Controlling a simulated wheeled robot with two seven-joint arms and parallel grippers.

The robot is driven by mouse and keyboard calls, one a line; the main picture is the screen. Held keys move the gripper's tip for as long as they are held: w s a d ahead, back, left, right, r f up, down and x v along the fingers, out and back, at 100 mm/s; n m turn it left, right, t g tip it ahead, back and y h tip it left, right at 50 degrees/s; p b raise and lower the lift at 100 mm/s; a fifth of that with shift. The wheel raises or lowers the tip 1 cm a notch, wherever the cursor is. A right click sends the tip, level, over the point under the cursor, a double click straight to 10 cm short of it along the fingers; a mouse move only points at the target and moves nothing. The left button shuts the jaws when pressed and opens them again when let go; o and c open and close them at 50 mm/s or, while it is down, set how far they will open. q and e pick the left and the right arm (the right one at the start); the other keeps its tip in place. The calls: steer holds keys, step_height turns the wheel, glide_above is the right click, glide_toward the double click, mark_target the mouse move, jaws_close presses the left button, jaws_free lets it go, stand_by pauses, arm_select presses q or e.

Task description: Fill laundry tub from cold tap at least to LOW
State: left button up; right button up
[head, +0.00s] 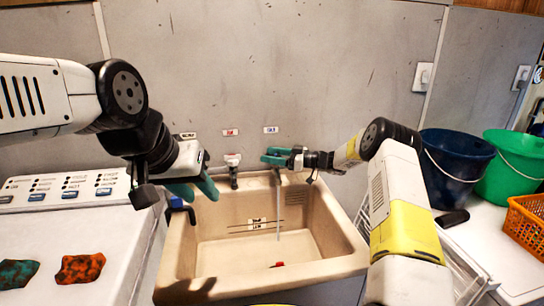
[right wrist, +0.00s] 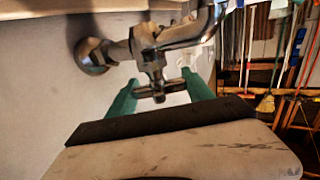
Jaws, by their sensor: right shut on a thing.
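The beige laundry tub (head: 185,262) stands in the middle of the head view. Its back wall has dark level lines (head: 262,230) with small labels, too small to read surely. A thin pale stream of water (head: 278,212) falls into the tub. No clear water surface can be told. A red thing (head: 278,265) lies on the tub floor. My right gripper (head: 275,157) is at the right-hand tap, its green fingers shut on the tap handle (right wrist: 158,90) in the right wrist view. My left gripper (head: 196,189) is open and empty over the tub's back left corner.
A white machine (head: 75,245) with cloths (head: 80,267) is on the left. Blue (head: 455,165) and green (head: 515,165) buckets and an orange basket (head: 527,222) stand on the right.

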steer(key=o, duration=1.4)
steer(key=shift+c, duration=0.2)
steer(key=shift+d, duration=0.15)
steer(key=v, duration=0.7)
steer(key=shift+d, duration=0.3)
